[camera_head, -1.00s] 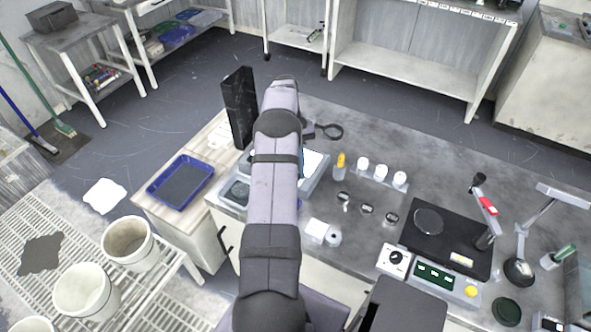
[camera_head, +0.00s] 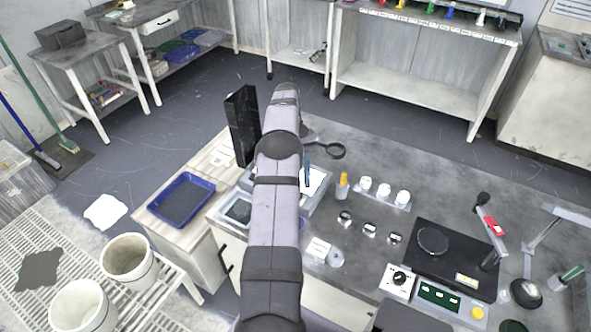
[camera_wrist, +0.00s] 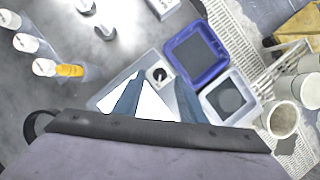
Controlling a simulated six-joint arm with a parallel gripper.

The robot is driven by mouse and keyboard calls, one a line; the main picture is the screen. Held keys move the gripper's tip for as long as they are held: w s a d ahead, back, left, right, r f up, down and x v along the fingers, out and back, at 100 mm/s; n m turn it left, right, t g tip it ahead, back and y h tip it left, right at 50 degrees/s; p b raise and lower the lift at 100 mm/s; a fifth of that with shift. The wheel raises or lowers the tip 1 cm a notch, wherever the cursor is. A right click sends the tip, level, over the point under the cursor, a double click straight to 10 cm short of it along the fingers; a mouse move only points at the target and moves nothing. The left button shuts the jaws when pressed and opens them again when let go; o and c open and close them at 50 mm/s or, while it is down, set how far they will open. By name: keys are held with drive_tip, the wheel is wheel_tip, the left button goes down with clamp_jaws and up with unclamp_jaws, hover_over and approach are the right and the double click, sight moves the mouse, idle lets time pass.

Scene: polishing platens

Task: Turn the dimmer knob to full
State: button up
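A white box with a black dimmer-like knob (camera_head: 399,279) stands at the front of the bench, right of my arm in the head view. The wrist view shows another small pale box with a black round knob (camera_wrist: 159,74), which my arm hides in the head view. I cannot tell from the frames which is the dimmer. My gripper (camera_wrist: 160,80) has its two blue-grey fingers apart, with nothing between them. The second knob shows between the fingertips in the picture; its distance is unclear.
A blue tray (camera_head: 181,199) lies left of my arm. An orange-topped bottle (camera_head: 343,187) and white-capped bottles (camera_head: 383,191) stand to its right. A black platen unit (camera_head: 445,255) with an upright arm is further right. A tall black block (camera_head: 242,125) stands behind.

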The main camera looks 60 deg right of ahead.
drive_tip(key=v, duration=0.2)
drive_tip(key=shift+w+d+r+p, duration=0.1)
drive_tip(key=shift+d+r+p, duration=0.05)
drive_tip(key=shift+r+p, duration=0.25)
drive_tip(key=p+v, duration=0.1)
drive_tip(key=p, duration=0.1)
drive_tip(key=shift+w+r+p, duration=0.1)
drive_tip(key=shift+r+p, duration=0.15)
drive_tip(key=shift+p, duration=0.1)
drive_tip(key=shift+w, duration=0.1)
drive_tip(key=w+a+r+n+h, duration=0.1)
drive_tip(key=w+a+r, duration=0.1)
drive_tip(key=w+a, duration=0.25)
drive_tip(key=w+a+r+n+h, duration=0.1)
drive_tip(key=w+a+r, duration=0.2)
drive_tip(key=w, duration=0.3)
drive_tip(key=w+a+r+n, duration=0.2)
drive_tip(key=w+a, duration=0.1)
drive_tip(key=a, duration=0.5)
drive_tip(key=w+a+r+n, duration=0.1)
drive_tip(key=w+a, duration=0.1)
drive_tip(key=a, duration=0.6)
drive_tip(key=s+a+n+t+h, duration=0.15)
drive_tip(key=s+a, duration=0.25)
drive_tip(key=a, duration=0.9)
drive_tip(key=s+a+f+n+t, duration=0.1)
drive_tip(key=s+a+f+n, duration=0.1)
drive_tip(key=s+a, duration=0.8)
drive_tip(key=shift+s+f+n, duration=0.35)
drive_tip(key=shift+s, duration=0.25)
